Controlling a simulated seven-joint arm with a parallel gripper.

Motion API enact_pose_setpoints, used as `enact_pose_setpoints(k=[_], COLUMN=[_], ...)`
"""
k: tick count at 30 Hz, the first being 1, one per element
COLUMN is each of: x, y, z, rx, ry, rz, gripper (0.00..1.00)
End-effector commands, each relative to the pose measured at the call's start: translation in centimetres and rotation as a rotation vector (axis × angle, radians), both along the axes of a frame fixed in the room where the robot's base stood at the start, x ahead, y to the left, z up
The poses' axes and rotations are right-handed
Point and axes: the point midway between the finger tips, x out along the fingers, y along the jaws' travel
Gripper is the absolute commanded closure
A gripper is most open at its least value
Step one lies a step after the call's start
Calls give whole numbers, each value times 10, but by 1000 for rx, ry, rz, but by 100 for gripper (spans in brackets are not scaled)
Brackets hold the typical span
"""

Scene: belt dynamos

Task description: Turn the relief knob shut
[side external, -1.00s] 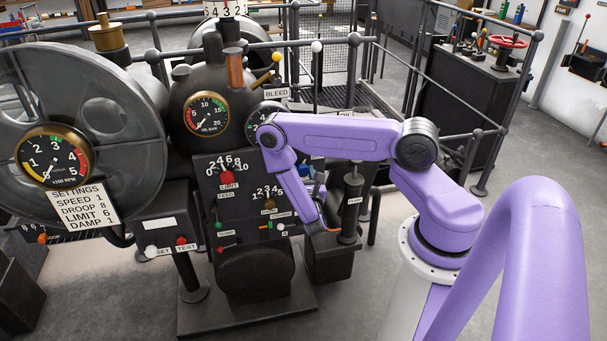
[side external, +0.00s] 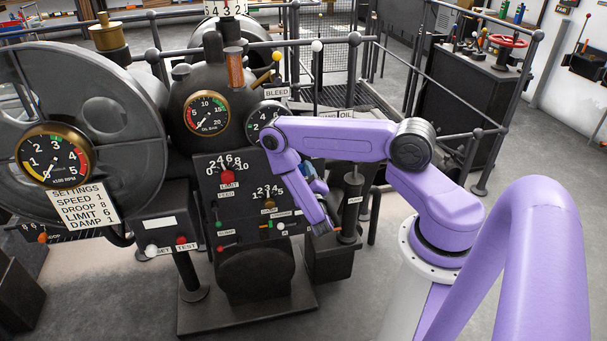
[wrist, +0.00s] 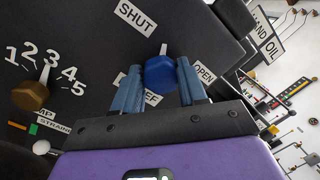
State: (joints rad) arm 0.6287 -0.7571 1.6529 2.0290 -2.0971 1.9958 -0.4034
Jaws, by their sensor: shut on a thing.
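The relief knob (wrist: 160,73) is blue with a white pointer, on a dark panel in the wrist view. My gripper (wrist: 159,76) has its two blue-grey fingers on either side of the knob, shut on it. The pointer aims up in the picture, between the SHUT label (wrist: 135,17) at upper left and the OPEN label (wrist: 204,72) at right. The label under the knob is partly hidden by a finger. In the side external view my arm largely covers the knob area.
In the wrist view a brown knob (wrist: 30,95) with a number scale sits at left, above a white ball (wrist: 41,147). A HAND OIL label (wrist: 267,36) is at upper right. In the side external view a dark cylinder (side external: 351,205) stands right beside my wrist.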

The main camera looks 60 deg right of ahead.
Motion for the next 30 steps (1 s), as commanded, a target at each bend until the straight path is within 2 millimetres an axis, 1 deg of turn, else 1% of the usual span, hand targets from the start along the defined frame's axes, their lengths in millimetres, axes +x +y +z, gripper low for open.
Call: enact_pose_setpoints(k=[1, 6, 15, 21, 30], x=[-3, -3, -3, -3, -3], y=[-1, -1, -1, -2, -2], z=[-2, -2, -2, -2, -1], rx=[-31, -143, -300, -363, -401], ry=[42, 152, 308, 371, 407], rz=[-3, -2, -2, -3, -3], gripper=[89, 89, 89, 89, 89])
